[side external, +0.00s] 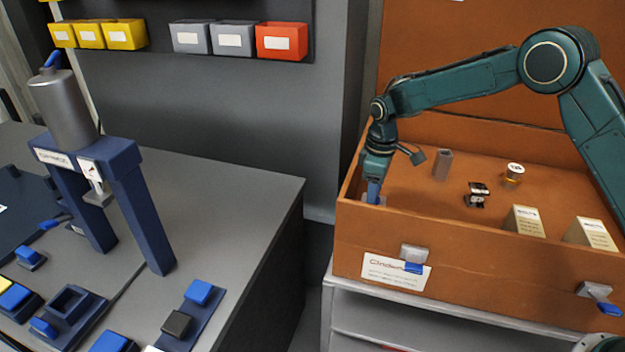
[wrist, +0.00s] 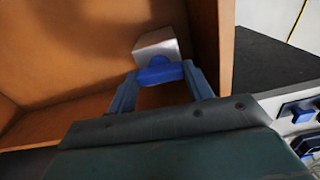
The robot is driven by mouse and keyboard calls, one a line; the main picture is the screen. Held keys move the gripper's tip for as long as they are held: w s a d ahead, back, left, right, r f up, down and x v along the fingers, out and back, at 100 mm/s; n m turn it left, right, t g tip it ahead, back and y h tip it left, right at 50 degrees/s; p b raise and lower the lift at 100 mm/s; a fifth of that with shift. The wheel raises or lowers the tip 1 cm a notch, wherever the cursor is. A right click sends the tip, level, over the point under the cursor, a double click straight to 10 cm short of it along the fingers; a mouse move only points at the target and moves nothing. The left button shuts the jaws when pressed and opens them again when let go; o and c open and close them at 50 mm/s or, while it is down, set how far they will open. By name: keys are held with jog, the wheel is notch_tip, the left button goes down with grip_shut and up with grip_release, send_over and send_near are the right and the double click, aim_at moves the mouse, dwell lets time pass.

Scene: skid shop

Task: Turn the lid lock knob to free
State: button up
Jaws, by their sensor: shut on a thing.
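The lid lock knob (wrist: 158,76) is blue and sits on a silver block (wrist: 157,43) inside the corner of the orange-brown case. In the wrist view its bar runs roughly sideways between my two blue fingers. My gripper (wrist: 159,71) is shut on the knob, one finger at each end of it. In the side view my gripper (side external: 373,191) reaches down into the left end of the case, and the fingers hide most of the knob there. The silver block (side external: 381,200) shows only in part.
The open case (side external: 470,262) holds a grey block (side external: 442,164), a brass-coloured cylinder (side external: 512,175), small black parts (side external: 476,196) and two cream-labelled boxes (side external: 524,221). Silver latches with blue tabs (side external: 414,258) are on its front. A workbench (side external: 240,190) with a blue press stands at left.

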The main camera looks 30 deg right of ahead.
jog(key=o, duration=1)
notch_tip(320, 180, up, 14)
jog(key=shift+f, duration=0.1)
dwell(0.5)
